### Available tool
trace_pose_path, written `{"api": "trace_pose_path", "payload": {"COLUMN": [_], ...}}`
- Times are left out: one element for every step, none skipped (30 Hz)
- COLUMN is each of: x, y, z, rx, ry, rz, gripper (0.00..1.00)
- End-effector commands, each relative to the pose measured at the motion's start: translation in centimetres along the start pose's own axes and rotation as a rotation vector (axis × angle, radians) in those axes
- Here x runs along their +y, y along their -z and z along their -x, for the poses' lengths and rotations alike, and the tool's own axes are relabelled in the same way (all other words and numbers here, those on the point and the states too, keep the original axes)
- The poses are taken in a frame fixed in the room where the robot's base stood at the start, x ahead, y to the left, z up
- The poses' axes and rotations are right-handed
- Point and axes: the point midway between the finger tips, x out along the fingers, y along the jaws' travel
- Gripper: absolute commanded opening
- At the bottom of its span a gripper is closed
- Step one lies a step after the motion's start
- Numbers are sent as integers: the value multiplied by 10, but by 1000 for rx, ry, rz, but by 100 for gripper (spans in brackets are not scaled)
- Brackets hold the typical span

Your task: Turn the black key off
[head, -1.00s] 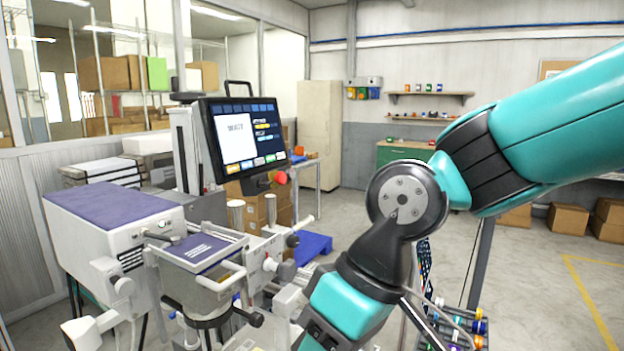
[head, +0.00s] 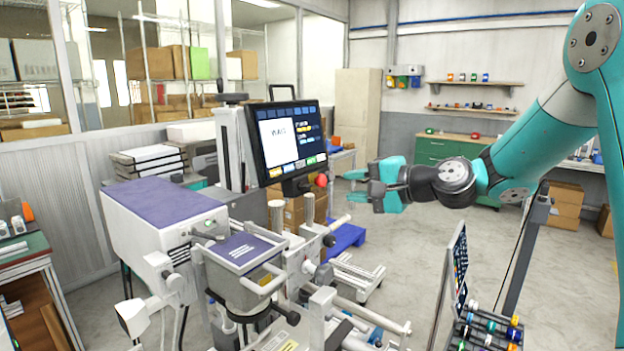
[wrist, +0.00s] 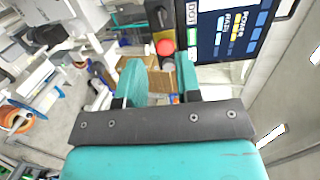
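My gripper (head: 356,186) is stretched out to the left, to the right of the machine's screen (head: 287,135). In the wrist view its two fingers (wrist: 159,78) are apart with nothing held between them. A red round button (head: 321,180) sits below the screen's right corner; it also shows in the wrist view (wrist: 166,47), beyond the fingertips. A dark panel part (wrist: 160,14) lies by the button, alongside the screen. I cannot make out a black key for certain; it may be too small or hidden.
The white and purple machine (head: 165,210) fills the left, with rods and black knobs toward my side. A rack of coloured items (head: 485,330) stands at the lower right. A blue step (head: 345,238) lies behind. The floor at the centre right is clear.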

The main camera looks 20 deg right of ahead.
Motion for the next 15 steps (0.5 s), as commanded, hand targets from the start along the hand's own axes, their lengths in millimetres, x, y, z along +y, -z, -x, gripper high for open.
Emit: {"api": "trace_pose_path", "payload": {"x": [-4, -4, -5, -4, -5, -4, -4, -4, -4, -4, -3, -3, -3, -2, -2], "y": [-1, -2, -2, -2, -2, -2, -2, -2, -2, -2, -2, -1, -1, -1, -1], "z": [-12, -19, -28, -35, -42, -51, -57, -63, -71, -76, -81, -87, -91, -94, -98], "rx": [-6, -7, -6, -6, -6, -6, -5, -5, -5, -4, -4, -4, -3, -3, -2], "ry": [-1, -2, -1, -3, -2, -3, -3, -2, -3, -3, -2, -2, -2, -3, -2], "rz": [-1, -1, 0, -1, -1, 0, 1, 1, 1, 1, 1, 1, 2, 1, 2], "gripper": [32, 32, 32, 32, 32, 32, 32, 32, 32, 32, 32, 32, 32, 32, 32]}}
